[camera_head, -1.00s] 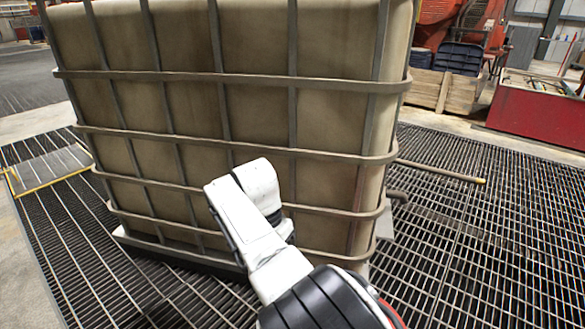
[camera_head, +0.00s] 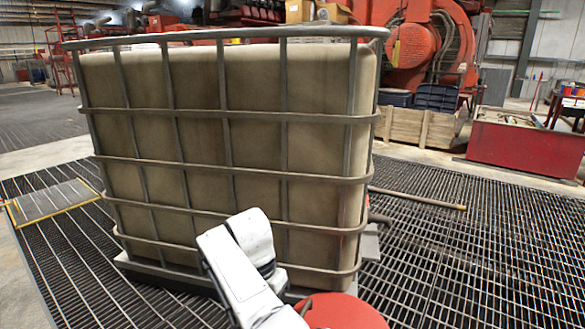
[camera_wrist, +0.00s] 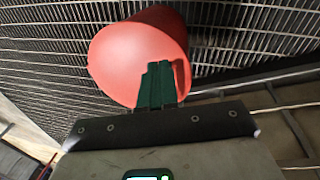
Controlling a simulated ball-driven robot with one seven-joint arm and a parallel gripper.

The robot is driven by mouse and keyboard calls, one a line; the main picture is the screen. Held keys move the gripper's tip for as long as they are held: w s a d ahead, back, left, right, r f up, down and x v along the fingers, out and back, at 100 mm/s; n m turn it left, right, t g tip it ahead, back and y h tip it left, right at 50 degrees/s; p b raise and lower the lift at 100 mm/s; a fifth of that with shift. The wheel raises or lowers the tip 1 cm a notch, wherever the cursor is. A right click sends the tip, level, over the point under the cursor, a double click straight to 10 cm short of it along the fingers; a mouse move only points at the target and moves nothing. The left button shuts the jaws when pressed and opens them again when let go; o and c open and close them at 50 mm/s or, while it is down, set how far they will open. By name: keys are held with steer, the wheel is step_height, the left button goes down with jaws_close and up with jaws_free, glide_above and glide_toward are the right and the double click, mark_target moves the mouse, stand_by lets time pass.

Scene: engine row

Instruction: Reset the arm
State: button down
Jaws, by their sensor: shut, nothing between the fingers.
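My gripper (camera_wrist: 157,86) shows in the wrist view, with its dark green fingers together and nothing between them. The fingers lie in front of a smooth red rounded thing (camera_wrist: 112,58); I cannot tell whether they touch it. White links of my arm show at the bottom middle of the head view, in front of the caged tank. The gripper itself cannot be made out there. A red rounded surface (camera_head: 342,312) is at the bottom edge of the head view, beside the arm; I cannot tell if it is the same red thing.
A large beige tank in a metal cage (camera_head: 225,150) stands close ahead. Open floor grating (camera_head: 460,240) lies to its right, with a thin pipe (camera_head: 420,198) on it. A red bin (camera_head: 525,143) and a wooden crate (camera_head: 415,127) are behind, at right.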

steer(key=s+d+f+n+t+y, duration=0.1)
steer(key=s+d+f+n+y, duration=0.2)
steer(key=f, duration=0.8)
steer(key=s+d+f+n+t, duration=0.1)
steer(key=s+d+f, duration=0.3)
steer(key=s+d, duration=0.3)
steer(key=s+d+r+n+t+h, duration=0.15)
steer(key=s+d+r, duration=0.25)
steer(key=s+d, duration=0.65)
steer(key=s+d+r+t+y, duration=0.1)
steer(key=s+d+r+t, duration=0.25)
steer(key=s+d, duration=0.7)
steer(key=s+f+g, duration=0.5)
steer(key=s+f, duration=0.1)
steer(key=s, duration=0.5)
step_height(320, 180, up, 33)
steer(key=p, duration=3.2)
steer(key=shift+w+d+f+h+p, duration=0.2)
steer(key=shift+d+h+p, duration=0.1)
steer(key=shift+d+h, duration=0.1)
steer(key=shift+m, duration=0.25)
